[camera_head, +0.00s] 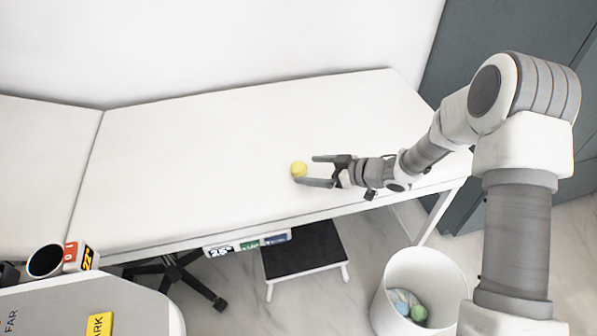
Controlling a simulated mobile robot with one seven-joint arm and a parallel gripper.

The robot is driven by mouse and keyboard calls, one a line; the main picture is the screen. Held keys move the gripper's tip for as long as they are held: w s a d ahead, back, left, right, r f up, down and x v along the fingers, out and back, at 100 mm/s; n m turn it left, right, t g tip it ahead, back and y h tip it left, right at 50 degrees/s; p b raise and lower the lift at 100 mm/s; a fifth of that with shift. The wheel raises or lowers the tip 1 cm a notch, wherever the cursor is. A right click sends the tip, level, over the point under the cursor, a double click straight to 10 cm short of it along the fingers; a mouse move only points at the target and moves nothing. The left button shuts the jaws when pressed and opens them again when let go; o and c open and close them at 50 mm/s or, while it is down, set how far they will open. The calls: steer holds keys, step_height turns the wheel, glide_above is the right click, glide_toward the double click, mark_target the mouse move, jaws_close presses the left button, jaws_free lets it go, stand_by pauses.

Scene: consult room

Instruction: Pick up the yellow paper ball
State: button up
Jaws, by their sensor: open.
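The yellow paper ball (299,169) lies on the white table (200,170), near its front edge and right of the middle. My gripper (316,171) reaches in from the right, low over the table, with its two fingers apart and pointing left. The ball is at the fingertips, close to the end of the lower finger. I cannot tell whether a finger touches it. Nothing is held between the fingers.
A white bin (421,270) with several crumpled balls in it stands on the floor at the lower right. A dark step stool (303,248) is below the table's front edge. The tabletop left of the ball is clear. A wall runs behind the table.

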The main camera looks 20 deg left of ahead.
mark_target(305, 169)
steer(key=b+x, duration=0.2)
steer(key=x, duration=0.3)
steer(key=shift+w+f, duration=0.15)
steer(key=shift+f, duration=0.05)
steer(key=c, duration=1.4)
